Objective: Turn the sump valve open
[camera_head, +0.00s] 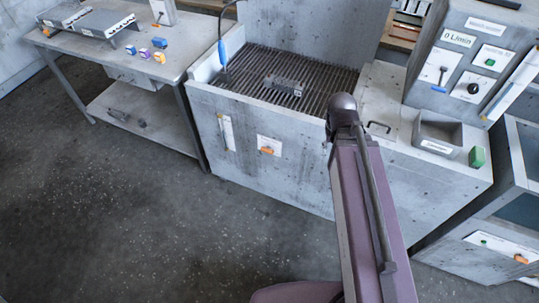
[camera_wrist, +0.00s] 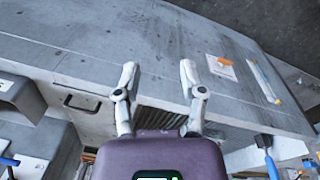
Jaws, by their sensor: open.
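A small orange handle (camera_head: 267,151) sits on a white plate on the front face of the grey basin cabinet (camera_head: 290,185). It looks like the sump valve, but its label is too small to read. The handle looks roughly level in the head view. In the wrist view the orange handle (camera_wrist: 225,62) shows right of and beyond my fingertips, apart from them. My gripper (camera_wrist: 158,72) is open and empty, its two fingers spread over the cabinet. In the head view my gripper is hidden behind my arm.
A sight gauge (camera_head: 227,133) is left of the valve plate. A ribbed block (camera_head: 283,86) lies on the basin grate (camera_head: 250,62); a blue-handled tool (camera_head: 222,54) stands at its left. A cabinet at right has another orange handle (camera_head: 520,258). Floor before the basin is clear.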

